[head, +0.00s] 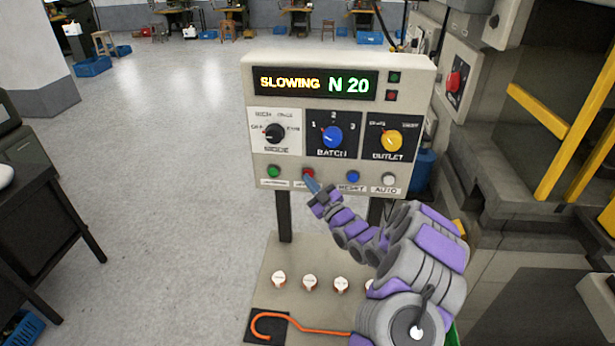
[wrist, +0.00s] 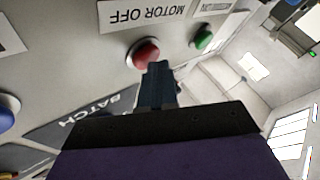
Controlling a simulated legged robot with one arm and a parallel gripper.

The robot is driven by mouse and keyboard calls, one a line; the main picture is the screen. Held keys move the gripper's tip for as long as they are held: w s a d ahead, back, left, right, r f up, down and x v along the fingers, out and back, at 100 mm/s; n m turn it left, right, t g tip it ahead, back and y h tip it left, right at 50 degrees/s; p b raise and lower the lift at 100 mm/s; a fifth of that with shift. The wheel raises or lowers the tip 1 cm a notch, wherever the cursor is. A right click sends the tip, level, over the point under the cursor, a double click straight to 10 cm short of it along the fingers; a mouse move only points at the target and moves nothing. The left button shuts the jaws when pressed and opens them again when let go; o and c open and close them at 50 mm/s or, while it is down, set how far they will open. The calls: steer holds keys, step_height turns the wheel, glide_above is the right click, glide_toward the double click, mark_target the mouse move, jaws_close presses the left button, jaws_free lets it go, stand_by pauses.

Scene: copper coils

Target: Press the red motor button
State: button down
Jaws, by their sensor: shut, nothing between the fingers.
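The red motor button (head: 308,172) is in the bottom row of the control panel, just right of the green button (head: 274,171). My gripper (head: 311,182) is shut and empty, with its tip at the red button and covering part of it. In the wrist view the red button (wrist: 142,53) stands beside a "MOTOR OFF" label (wrist: 140,14). The shut fingertips (wrist: 157,68) overlap the button's edge there. I cannot tell whether they touch it or whether it is pressed in. The panel display (head: 315,84) reads "SLOWING N 20".
A blue button (head: 352,177) and a white button (head: 389,179) sit to the right in the same row. Black, blue and yellow knobs are above. Several white knobs and an orange hook (head: 300,327) are on the lower shelf. A large machine stands at right; open floor lies left.

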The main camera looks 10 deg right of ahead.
steer(key=shift+s+a, duration=0.25)
steer(key=shift+s, duration=0.55)
steer(key=shift+s+a+b, duration=0.1)
steer(key=shift+s+a, duration=0.15)
steer(key=shift+s, duration=0.55)
steer(key=shift+s+a+b, duration=0.1)
steer(key=shift+s+a, duration=0.15)
steer(key=shift+s, duration=0.55)
steer(key=shift+s+a+b, duration=0.1)
steer(key=shift+s+a, duration=0.15)
steer(key=shift+s, duration=0.55)
steer(key=s+r+m+g+h, duration=0.1)
steer(key=s+m+g+h, duration=0.2)
steer(key=s+g, duration=0.4)
steer(key=s+r+m+g+h, duration=0.2)
steer(key=s+g, duration=0.5)
steer(key=s, duration=1.9)
steer(key=s+r+m+g+h, duration=0.2)
steer(key=s+m+g+h, duration=0.2)
steer(key=s, duration=1.3)
steer(key=m+g, duration=0.1)
steer(key=g, duration=0.2)
steer(key=shift+s+a+m, duration=0.15)
steer(key=shift+a+m, duration=0.05)
steer(key=shift+m, duration=0.1)
